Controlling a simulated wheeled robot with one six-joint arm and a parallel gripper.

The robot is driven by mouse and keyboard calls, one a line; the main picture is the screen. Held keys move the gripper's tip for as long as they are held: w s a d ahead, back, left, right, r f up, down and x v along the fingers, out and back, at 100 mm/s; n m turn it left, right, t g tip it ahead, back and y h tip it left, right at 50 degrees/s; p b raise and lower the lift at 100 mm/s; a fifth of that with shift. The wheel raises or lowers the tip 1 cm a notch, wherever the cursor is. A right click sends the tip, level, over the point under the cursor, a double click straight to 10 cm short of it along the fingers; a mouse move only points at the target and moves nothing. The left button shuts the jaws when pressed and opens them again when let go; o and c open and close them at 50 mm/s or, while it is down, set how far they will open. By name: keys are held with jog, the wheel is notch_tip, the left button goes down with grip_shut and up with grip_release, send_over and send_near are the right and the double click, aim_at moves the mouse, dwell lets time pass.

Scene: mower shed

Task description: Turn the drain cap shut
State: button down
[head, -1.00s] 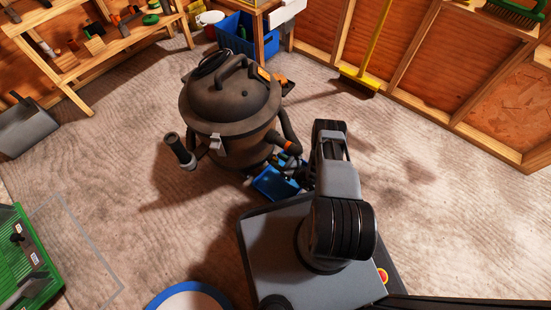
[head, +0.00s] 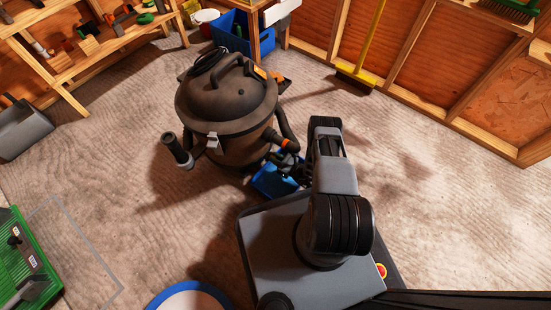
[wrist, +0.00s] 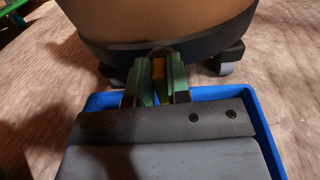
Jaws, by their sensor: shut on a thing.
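The dark shop vacuum (head: 228,110) stands upright on the floor, left of my arm. In the wrist view its brown drum (wrist: 155,18) fills the top, above a black base ring. The drain cap (wrist: 158,68) shows as a small orange-yellow piece low on the drum, mostly hidden between the green fingertips. My gripper (wrist: 158,82) is shut on it from the front. In the head view my gripper (head: 284,162) is small and dark beside the vacuum's lower side, and the cap cannot be made out there.
A blue tray (wrist: 262,118) lies on the floor under my gripper. The vacuum's hose (head: 287,130) is near my arm on the right, and a wand end (head: 177,150) sticks out left. Caster feet (wrist: 228,62) stand by the tray. Floor at right is clear.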

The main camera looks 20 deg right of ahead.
jog(key=m, duration=0.4)
jog(key=shift+w+d+f, duration=0.1)
jog(key=shift+w+d, duration=0.05)
jog(key=shift+d, duration=0.15)
jog(key=shift+w+d+f+m, duration=0.2)
jog(key=shift+f+m, duration=0.1)
jog(key=shift+m, duration=2)
jog(key=shift+w+d+f+m, duration=0.15)
jog(key=shift+f+m, duration=0.15)
jog(key=shift+m, duration=2)
jog(key=shift+w+d+f+m, duration=0.1)
jog(key=shift+d+f+m, duration=0.15)
jog(key=shift+m, duration=2.05)
jog(key=shift+s+f, duration=0.1)
jog(key=c, duration=1.3)
grip_release()
jog(key=shift+c, duration=0.2)
jog(key=shift+o, duration=1.3)
jog(key=shift+a, duration=0.1)
